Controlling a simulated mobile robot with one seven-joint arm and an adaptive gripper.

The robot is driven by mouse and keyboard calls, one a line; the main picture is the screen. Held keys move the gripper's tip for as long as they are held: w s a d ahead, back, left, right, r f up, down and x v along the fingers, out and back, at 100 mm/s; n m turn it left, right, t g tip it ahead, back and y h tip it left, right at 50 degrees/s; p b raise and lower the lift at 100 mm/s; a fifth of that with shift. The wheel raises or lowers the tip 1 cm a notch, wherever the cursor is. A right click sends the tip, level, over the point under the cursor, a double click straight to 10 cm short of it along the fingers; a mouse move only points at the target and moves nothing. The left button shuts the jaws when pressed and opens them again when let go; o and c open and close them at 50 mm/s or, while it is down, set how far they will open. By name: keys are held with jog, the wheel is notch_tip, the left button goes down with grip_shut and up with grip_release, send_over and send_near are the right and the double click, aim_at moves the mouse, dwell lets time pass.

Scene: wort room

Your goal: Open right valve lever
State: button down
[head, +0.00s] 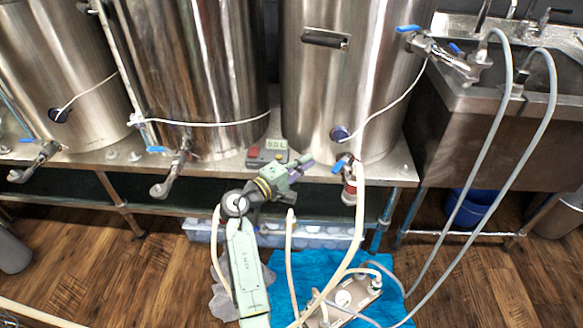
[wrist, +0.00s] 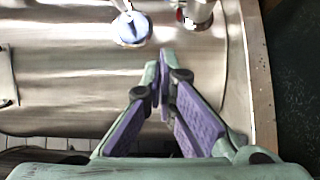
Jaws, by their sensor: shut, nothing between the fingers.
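The right kettle's lower valve (head: 349,190) has a red band and a small blue lever (head: 340,164) at its top left. My gripper (head: 308,161) is just left of this lever in the head view, shut and empty, apart from the lever as far as I can tell. In the wrist view the purple-padded fingers of my gripper (wrist: 164,56) meet at their tips. The valve (wrist: 199,12) shows at the top edge there, partly cut off, so the lever's angle is unclear. A round blue-rimmed probe fitting (wrist: 131,29) sits to its left.
The right kettle (head: 312,85) stands on a metal bench above my gripper. A control box (head: 268,151) is just left of it. A pale hose (head: 359,215) hangs beside the valve. A pump (head: 345,298) lies on a blue mat (head: 270,275). A sink (head: 500,95) is at right.

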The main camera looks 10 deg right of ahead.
aim_at(342, 163)
jog(key=shift+s+d+p, duration=0.2)
jog(key=shift+s+d, duration=0.15)
jog(key=shift+d, duration=0.35)
jog(key=shift+s+d+p, duration=0.25)
jog(key=shift+s+d, duration=0.05)
jog(key=shift+d, duration=0.35)
jog(key=shift+s+d+p, duration=0.2)
jog(key=shift+s+d, duration=0.15)
jog(key=shift+d, duration=0.35)
jog(key=shift+s, duration=0.1)
jog(key=shift+s+d+n+t+p, duration=0.2)
jog(key=shift+n+t+p, duration=0.1)
jog(key=shift+t+p, duration=0.1)
